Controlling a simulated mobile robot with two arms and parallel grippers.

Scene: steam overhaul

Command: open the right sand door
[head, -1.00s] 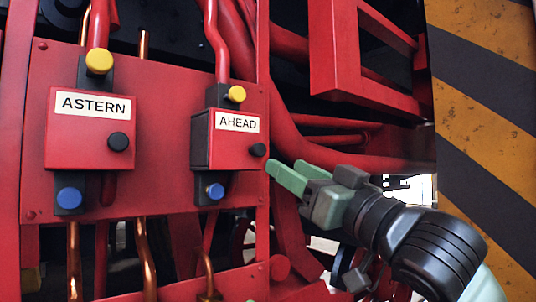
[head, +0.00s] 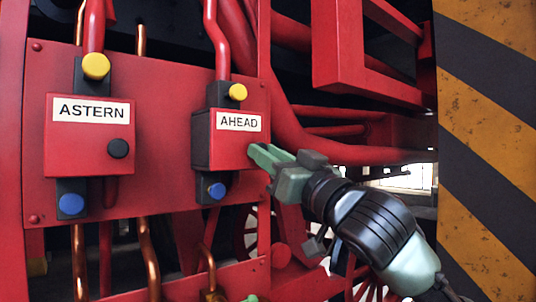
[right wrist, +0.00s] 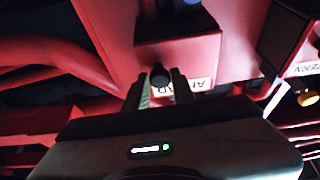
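The right box is a red sand door (head: 236,150) labelled AHEAD, on a red panel. It looks closed. In the right wrist view its black knob (right wrist: 160,76) sits between my two fingertips, with no clear gap on either side. In the head view my right gripper (head: 262,156) reaches the door's lower right corner from the right, and its fingers hide the knob. My right gripper (right wrist: 160,88) appears shut on the knob. A small green tip (head: 250,298) at the bottom edge may be my left gripper; its fingers cannot be made out.
A similar red box (head: 90,140) labelled ASTERN, with a black knob, is on the left. Yellow caps and blue caps sit above and below both boxes. Copper pipes (head: 143,245) run below. A red frame (head: 345,60) and a striped wall (head: 490,150) stand at right.

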